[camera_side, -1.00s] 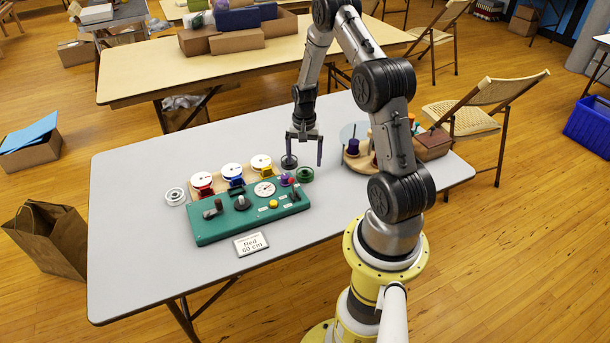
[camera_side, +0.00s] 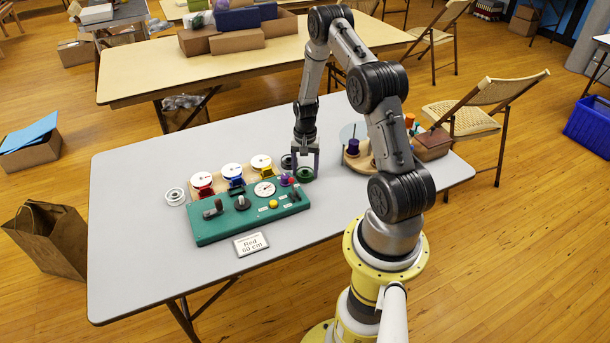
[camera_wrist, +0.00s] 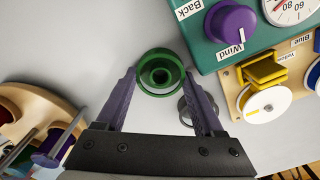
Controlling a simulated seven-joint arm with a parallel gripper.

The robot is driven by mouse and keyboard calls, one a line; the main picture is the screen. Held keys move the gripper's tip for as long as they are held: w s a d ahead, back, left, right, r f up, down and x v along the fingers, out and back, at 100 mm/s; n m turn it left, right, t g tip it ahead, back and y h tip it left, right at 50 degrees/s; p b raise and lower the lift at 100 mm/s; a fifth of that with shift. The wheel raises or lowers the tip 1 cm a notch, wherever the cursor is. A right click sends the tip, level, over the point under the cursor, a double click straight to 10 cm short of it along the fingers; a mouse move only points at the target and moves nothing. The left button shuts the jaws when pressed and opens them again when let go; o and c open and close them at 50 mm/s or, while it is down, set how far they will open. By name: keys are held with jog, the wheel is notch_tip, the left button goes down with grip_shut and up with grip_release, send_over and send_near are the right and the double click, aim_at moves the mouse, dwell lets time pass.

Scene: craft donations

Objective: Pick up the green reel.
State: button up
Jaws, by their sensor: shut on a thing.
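The green reel (camera_side: 305,175) rests on the grey table just right of the green panel. In the wrist view the reel (camera_wrist: 160,60) is seen from above as a green ring with a dark centre. My gripper (camera_side: 306,166) is low over the table with its two fingers around the reel. In the wrist view my gripper (camera_wrist: 160,76) has a fingertip against each side of the reel and is shut on it. The reel looks level with the tabletop; no lift shows.
A dark grey reel (camera_side: 287,162) lies close behind, beside one finger. The green panel (camera_side: 225,229) with knobs stands left, below mounted white-faced reels (camera_side: 232,171). A wooden turntable (camera_side: 352,164) holds reels to the right. The table's left part is mostly clear.

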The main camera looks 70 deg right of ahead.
jog(key=shift+c, duration=1.2)
jog(key=shift+r, duration=0.15)
